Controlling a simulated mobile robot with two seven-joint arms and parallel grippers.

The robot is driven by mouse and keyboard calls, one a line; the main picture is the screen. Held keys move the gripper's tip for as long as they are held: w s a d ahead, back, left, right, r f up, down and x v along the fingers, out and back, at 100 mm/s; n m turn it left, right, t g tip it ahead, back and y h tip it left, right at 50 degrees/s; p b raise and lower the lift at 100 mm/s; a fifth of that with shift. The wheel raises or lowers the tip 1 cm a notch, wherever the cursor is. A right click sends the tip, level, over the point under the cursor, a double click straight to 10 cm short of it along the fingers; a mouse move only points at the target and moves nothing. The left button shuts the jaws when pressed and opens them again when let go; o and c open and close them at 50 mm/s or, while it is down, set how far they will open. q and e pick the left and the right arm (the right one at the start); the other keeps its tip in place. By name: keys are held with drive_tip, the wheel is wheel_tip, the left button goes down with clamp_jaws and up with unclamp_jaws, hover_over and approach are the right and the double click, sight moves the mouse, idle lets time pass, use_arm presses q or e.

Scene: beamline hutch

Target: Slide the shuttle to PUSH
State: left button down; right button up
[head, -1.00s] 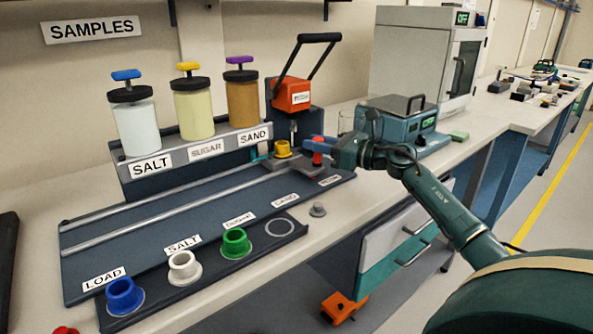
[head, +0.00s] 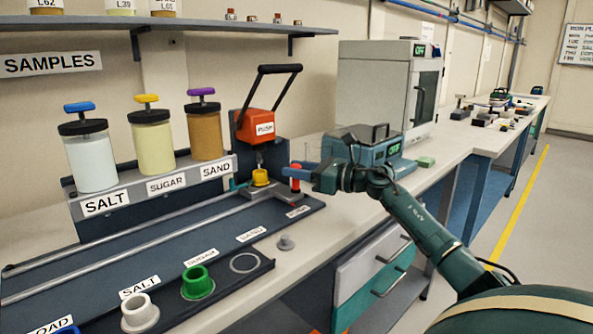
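The shuttle (head: 285,192) is a grey carriage at the far right end of the rails, beside the PUSH label (head: 298,211) and near the orange press marked PUSH (head: 258,124). A yellow cup (head: 260,177) sits on it. Its red knob (head: 295,186) stands upright at the right side. My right gripper (head: 297,173) is at the knob, with a blue finger crossing in front of it and red showing above and below. The far finger is hidden, so I cannot tell whether the grip is closed. My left gripper is not in view.
The rail track (head: 130,238) is bare left of the shuttle. Hoppers of salt (head: 90,163), sugar (head: 153,150) and sand (head: 205,135) stand behind it. White (head: 140,313) and green (head: 197,283) cups stand in front. A teal balance (head: 365,152) is right of the press.

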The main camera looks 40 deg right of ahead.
drive_tip(key=shift+s+a, duration=0.1)
drive_tip(key=shift+s+f, duration=0.1)
drive_tip(key=shift+s, duration=0.1)
drive_tip(key=v, duration=1.2)
drive_tip(key=shift+s+d+b, duration=0.3)
drive_tip(key=shift+b, duration=0.05)
